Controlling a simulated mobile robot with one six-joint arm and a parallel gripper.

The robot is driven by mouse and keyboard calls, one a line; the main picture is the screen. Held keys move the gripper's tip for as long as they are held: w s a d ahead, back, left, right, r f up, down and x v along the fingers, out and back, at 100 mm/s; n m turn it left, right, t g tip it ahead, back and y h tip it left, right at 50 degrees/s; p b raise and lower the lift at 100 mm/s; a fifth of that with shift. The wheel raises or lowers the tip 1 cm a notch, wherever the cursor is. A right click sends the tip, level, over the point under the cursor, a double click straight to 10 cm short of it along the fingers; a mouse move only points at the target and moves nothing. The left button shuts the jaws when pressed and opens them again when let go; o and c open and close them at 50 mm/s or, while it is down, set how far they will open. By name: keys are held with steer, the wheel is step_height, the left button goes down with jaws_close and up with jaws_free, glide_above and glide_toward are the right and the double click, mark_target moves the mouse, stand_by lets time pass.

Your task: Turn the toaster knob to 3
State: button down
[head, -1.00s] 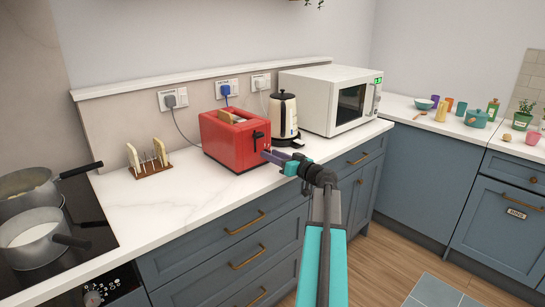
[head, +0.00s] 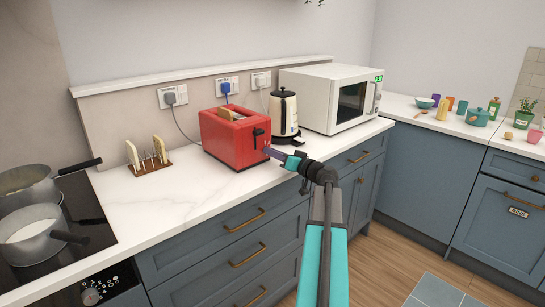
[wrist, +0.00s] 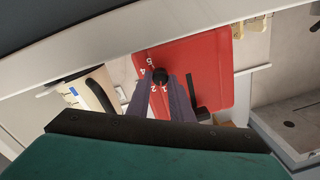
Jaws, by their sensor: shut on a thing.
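The red toaster (head: 236,138) stands on the counter, with a slice of bread (head: 226,114) in its top. It fills the upper middle of the wrist view (wrist: 205,65). Its black knob (wrist: 160,75) has white numerals around it; 5, 4, 2 and 1 can be read, and the 3 seems hidden behind a finger. My gripper (head: 267,151) is at the toaster's end face. In the wrist view its two purple fingers (wrist: 160,82) are shut on the knob, one on each side. I cannot make out the knob's pointer.
A cream kettle (head: 283,110) and a white microwave (head: 320,95) stand right of the toaster. A toast rack (head: 153,165) is to its left, and pans (head: 30,230) sit on the hob. The counter in front of the toaster is clear.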

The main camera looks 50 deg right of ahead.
steer(key=m+b, duration=0.1)
steer(key=m, duration=0.2)
steer(key=shift+f, duration=0.1)
steer(key=m, duration=0.4)
steer(key=shift+b, duration=0.3)
steer(key=m, duration=0.3)
steer(key=shift+m+p, duration=0.3)
steer(key=shift+m+t+h+p, duration=0.3)
steer(key=shift+m+p, duration=0.15)
steer(key=shift+m, duration=1.25)
steer(key=c, duration=1.6)
jaws_free()
steer(key=shift+o, duration=0.2)
steer(key=shift+s, duration=0.1)
